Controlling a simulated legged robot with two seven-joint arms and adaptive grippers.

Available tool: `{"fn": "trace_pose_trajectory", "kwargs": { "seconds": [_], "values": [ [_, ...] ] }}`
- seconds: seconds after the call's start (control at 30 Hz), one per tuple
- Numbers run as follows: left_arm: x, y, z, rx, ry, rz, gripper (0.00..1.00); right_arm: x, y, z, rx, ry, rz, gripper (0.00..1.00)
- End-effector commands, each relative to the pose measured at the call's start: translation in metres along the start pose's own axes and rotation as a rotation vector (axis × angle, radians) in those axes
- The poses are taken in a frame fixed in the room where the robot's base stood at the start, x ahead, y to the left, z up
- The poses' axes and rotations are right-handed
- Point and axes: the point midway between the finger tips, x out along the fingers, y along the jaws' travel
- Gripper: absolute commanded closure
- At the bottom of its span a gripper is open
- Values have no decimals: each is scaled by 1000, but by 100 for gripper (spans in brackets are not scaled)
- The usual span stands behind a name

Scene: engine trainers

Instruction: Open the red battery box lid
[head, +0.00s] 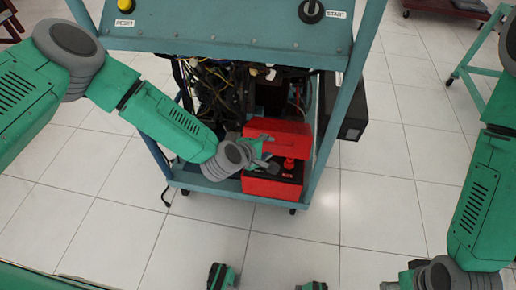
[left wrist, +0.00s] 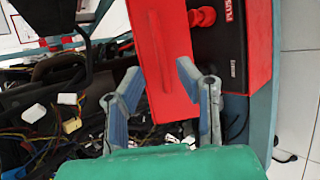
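The red battery box (head: 271,187) sits on the low shelf of the engine trainer. Its red lid (head: 278,136) stands raised at the back of the box. The black battery top with a red terminal (head: 289,164) shows below it. My left gripper (head: 268,160) is at the left part of the lid, just above the box. In the left wrist view, its two fingers (left wrist: 156,68) are apart, with the red lid (left wrist: 160,30) beyond and partly between them. Contact with the lid cannot be told. My right gripper (head: 392,284) is mostly cut off at the bottom right.
Loose wires and connectors (head: 215,85) hang above and left of the box. The teal trainer frame (head: 335,115) has a post close to the box's right. A black box (head: 349,110) is mounted outside that post. The tiled floor (head: 370,215) in front is clear.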

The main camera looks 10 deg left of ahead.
Motion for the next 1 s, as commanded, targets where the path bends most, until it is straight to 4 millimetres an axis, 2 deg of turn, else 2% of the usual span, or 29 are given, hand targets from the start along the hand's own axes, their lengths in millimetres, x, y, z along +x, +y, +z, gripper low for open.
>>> {"fn": "trace_pose_trajectory", "kwargs": {
  "seconds": [0.1, 0.3, 0.67, 0.7, 0.77, 0.87, 1.0],
  "values": [
    [-25, 0, -1, -2, 0, 0, 70, 0, 0, 0, 0, 0, 0, 60],
    [-51, 0, -2, -2, 1, 0, 70, 0, 0, 0, 0, 0, 0, 60],
    [-58, 0, -2, -2, 1, 1, 70, 0, 0, -1, 0, -2, 0, 60],
    [-58, 0, -2, -2, 1, 1, 77, 1, 0, -2, 0, -3, 0, 60],
    [-58, -1, -2, -11, 3, 2, 98, 1, 0, -2, 0, -2, 0, 60],
    [-55, -6, 0, -89, 22, 17, 100, -1, 0, -2, 0, -2, -1, 60],
    [-48, -23, 10, -379, 79, 86, 100, -6, 0, -2, 0, -3, 0, 60]
  ]
}}
